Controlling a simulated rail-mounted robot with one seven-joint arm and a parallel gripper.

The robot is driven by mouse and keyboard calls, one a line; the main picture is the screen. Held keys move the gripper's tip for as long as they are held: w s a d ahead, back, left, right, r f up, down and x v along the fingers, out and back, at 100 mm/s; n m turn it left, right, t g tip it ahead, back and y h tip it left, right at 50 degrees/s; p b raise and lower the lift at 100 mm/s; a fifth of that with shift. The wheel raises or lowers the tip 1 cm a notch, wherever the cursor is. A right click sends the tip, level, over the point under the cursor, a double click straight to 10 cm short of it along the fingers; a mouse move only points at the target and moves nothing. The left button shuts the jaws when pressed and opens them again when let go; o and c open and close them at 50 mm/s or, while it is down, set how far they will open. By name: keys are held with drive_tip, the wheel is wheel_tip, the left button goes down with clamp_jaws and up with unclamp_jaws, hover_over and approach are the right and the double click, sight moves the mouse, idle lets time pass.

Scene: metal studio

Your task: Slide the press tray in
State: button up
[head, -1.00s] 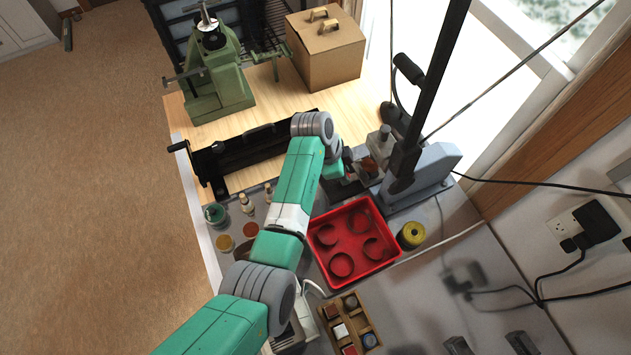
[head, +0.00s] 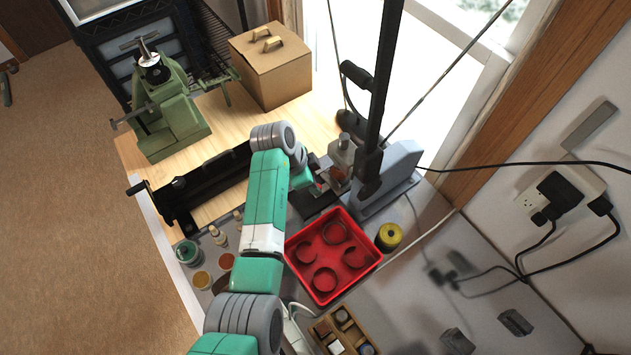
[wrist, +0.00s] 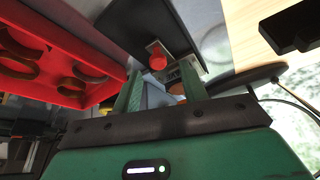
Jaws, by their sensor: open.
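The press (head: 390,180) stands at the back of the grey bench, with a grey body and a long black upright lever. Its tray area, with small reddish-brown and metal parts, is partly hidden by my arm in the head view. In the wrist view a dark flat slab (wrist: 140,28) carries a small metal bracket with a red knob (wrist: 157,61); I take this to be the press tray. My gripper (wrist: 160,82) is open, its two green fingers pointing toward the knob, which appears between and beyond their tips. I cannot tell whether they touch anything.
A red tray (head: 291,247) with several dark rings lies close in front of the press. A yellow spool (head: 389,237) stands beside it. A black bar-shaped tool (head: 205,185) and small jars (head: 187,252) are left of my arm. A cable crosses on the right.

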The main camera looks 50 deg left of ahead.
drive_tip(key=v, duration=0.5)
drive_tip(key=shift+s+r, duration=0.1)
drive_tip(key=shift+r, duration=0.2)
